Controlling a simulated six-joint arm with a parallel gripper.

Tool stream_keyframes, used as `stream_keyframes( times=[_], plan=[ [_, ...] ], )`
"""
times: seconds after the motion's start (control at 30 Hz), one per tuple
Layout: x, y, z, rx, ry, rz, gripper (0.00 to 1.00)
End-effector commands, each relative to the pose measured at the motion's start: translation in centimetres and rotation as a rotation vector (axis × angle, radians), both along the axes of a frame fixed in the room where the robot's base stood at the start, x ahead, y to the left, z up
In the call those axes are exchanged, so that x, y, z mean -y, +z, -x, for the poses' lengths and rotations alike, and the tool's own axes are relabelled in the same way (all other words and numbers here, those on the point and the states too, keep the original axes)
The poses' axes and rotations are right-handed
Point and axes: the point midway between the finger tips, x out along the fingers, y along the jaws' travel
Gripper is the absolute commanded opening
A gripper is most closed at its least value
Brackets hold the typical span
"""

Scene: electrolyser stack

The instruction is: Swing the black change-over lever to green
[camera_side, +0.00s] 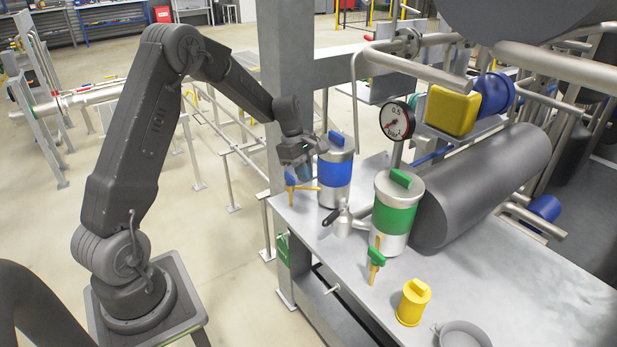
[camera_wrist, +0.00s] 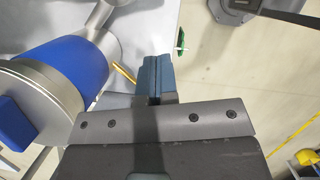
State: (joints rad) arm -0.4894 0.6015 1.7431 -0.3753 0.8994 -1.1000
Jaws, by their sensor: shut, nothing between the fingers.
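The black change-over lever (camera_side: 331,217) sits on a small silver valve body (camera_side: 344,224) between the blue-banded canister (camera_side: 336,172) and the green-banded canister (camera_side: 394,218). It points left, toward the blue-banded canister's foot. My gripper (camera_side: 303,177) is just left of the blue-banded canister, above and behind the lever and apart from it. In the wrist view my gripper (camera_wrist: 155,62) has its bluish fingers together and empty, beside the blue-banded canister (camera_wrist: 75,65). I cannot make out the lever in the wrist view.
A yellow tap with a blue handle (camera_side: 290,178) stands close to my gripper. A yellow tap with a green handle (camera_side: 376,257) stands before the green-banded canister. A yellow cap (camera_side: 413,302) and a grey bowl (camera_side: 462,335) are at the front. A gauge (camera_side: 397,121) rises behind.

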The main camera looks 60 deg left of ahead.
Motion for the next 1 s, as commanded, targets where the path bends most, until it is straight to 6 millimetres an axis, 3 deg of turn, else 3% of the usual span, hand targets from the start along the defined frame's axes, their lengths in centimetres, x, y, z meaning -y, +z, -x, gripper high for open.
stream_keyframes(
  times=[0.37,0.6,1.0],
  plan=[
    [2.3,-7.5,-0.5,-0.005,0.000,0.002,0.00],
    [5.3,-7.8,-1.4,0.000,0.000,0.000,0.00],
    [5.9,-7.9,-1.6,0.000,0.003,-0.001,0.00]
  ],
)
